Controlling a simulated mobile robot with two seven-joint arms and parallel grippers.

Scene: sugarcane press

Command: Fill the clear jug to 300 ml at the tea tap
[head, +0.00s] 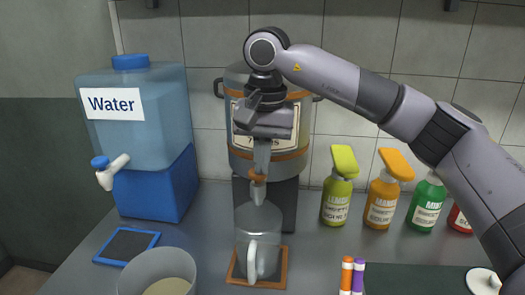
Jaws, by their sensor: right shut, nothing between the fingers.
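The clear jug (270,222) stands upright on a brown-framed mat (236,274), with its handle toward me. It is below the tea tap (258,190) of the large metal urn (240,160). I cannot make out a liquid level or the marks on the jug. My right gripper (261,170) points down in front of the urn, shut and empty, with its fingertips at the top of the orange-brown tap. Whether they touch it I cannot tell. The gripper hides part of the urn's label and much of the tap. My left gripper is out of view.
A blue water dispenser (150,185) with a white tap stands at left, behind an empty blue-framed mat (127,246). A cup of pale liquid (158,265) is front left. Two markers (352,275) stand front right.

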